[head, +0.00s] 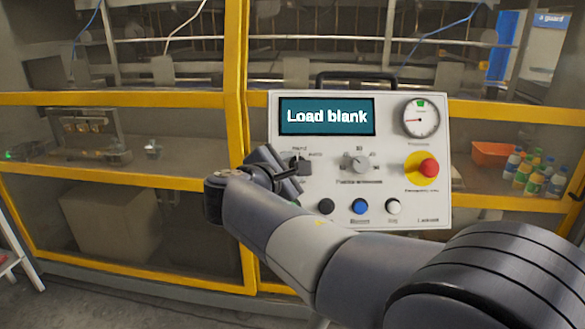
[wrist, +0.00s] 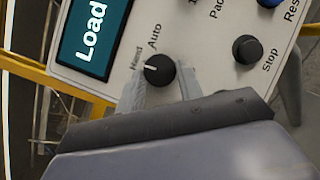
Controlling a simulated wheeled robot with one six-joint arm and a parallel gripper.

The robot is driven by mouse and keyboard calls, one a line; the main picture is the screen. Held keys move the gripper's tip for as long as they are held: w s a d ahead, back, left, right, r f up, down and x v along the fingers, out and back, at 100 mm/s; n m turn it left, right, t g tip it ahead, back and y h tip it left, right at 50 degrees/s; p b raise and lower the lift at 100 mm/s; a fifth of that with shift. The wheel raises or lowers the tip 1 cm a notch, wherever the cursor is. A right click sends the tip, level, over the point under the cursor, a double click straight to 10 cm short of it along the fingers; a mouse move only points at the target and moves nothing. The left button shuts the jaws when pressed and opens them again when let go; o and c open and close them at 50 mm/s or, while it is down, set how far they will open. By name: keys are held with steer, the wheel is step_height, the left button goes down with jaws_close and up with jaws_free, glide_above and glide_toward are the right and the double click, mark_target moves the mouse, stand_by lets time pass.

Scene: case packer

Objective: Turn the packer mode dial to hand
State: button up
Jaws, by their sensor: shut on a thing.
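The mode dial (wrist: 160,70) is a round black knob with a white pointer line. In the wrist view the pointer is directed left, towards the Hand label (wrist: 137,57) and away from the Auto label (wrist: 155,36). My gripper (wrist: 162,75) has one grey finger on each side of the knob and is shut on it. In the head view my gripper (head: 287,177) is at the lower left of the control panel (head: 340,190) and covers much of the dial.
The panel's screen (head: 327,116) reads "Load blank". A second dial (head: 360,162), a red emergency button (head: 429,168), a black Stop button (wrist: 247,49) and blue and white buttons are nearby. Yellow guard frames (head: 240,80) stand behind. Bottles (head: 530,172) and an orange bin (head: 492,153) are at right.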

stand_by(0.3)
steer(key=o, duration=1)
steer(key=b+v, duration=0.2)
steer(key=v, duration=0.8)
steer(key=shift+s+a+r, duration=0.15)
steer(key=shift+s, duration=0.2)
steer(key=p+x, duration=0.2)
steer(key=x, duration=0.8)
steer(key=shift+w+d, duration=0.2)
steer(key=shift+w, duration=0.15)
